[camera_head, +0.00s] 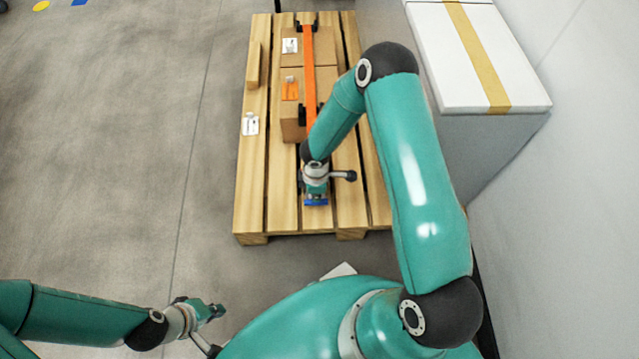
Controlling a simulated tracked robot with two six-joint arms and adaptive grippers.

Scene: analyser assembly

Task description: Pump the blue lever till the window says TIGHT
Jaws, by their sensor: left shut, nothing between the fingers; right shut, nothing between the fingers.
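The blue lever (316,202) shows as a short blue bar at the near end of an orange strap (309,62), low over the wooden pallet. My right gripper (316,187) is shut directly above or against the lever, with nothing held. I cannot tell whether they touch. My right gripper and wrist hide most of the strap's tightening device. No window with readable words shows. My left gripper (212,311) is shut and empty at the lower left, over the floor and well away from the pallet.
The strap runs over cardboard boxes (292,118) on the wooden pallet (250,200). A wooden block (254,66) and a white tag (250,124) are on its left side. A white box with a tan band (430,60) stands at the right by the wall.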

